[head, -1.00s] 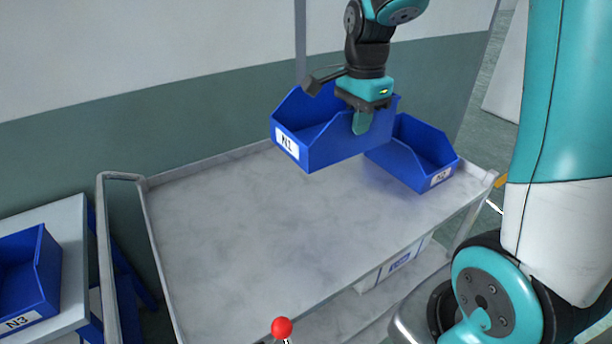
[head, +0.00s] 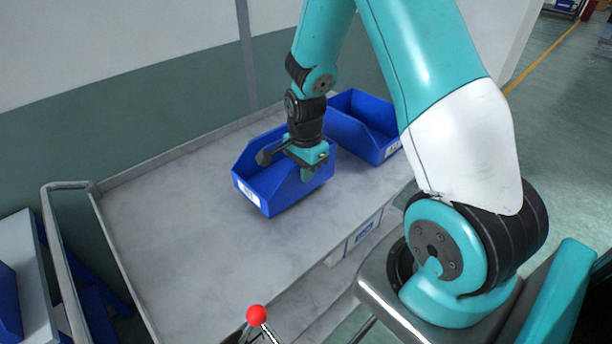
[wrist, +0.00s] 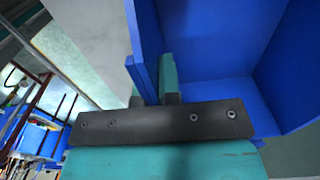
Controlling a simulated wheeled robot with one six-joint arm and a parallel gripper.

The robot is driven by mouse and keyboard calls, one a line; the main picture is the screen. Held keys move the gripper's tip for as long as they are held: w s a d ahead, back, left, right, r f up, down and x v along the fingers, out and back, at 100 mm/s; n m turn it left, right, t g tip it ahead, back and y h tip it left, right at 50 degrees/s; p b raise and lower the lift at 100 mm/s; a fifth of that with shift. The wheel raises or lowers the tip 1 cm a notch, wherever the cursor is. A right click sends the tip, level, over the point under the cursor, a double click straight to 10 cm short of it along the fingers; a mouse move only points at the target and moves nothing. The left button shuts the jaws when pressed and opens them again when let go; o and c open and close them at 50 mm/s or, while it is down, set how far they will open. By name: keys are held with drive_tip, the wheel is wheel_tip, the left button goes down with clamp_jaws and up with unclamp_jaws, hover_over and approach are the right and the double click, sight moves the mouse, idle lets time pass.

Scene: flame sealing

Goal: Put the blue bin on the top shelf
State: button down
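A blue bin (head: 278,197) with a white label (head: 248,192) on its front is upright over the back right part of the grey cart's top shelf (head: 185,245). My gripper (head: 308,174) is shut on the bin's near side wall. In the wrist view, the gripper (wrist: 154,90) has one finger on each side of the bin's wall (wrist: 148,35). The bin's underside is close to the shelf; I cannot tell whether it touches.
A second blue bin (head: 358,125) stands on the shelf, right behind the held bin. The shelf's left and front are clear. A raised rim and a handle (head: 62,186) edge the cart. Another blue bin (head: 8,305) is at far left. A red ball (head: 257,315) shows near the front edge.

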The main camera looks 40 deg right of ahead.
drive_tip(key=shift+f, duration=1.15)
drive_tip(key=shift+f, duration=0.15)
drive_tip(key=c, duration=1.3)
unclamp_jaws()
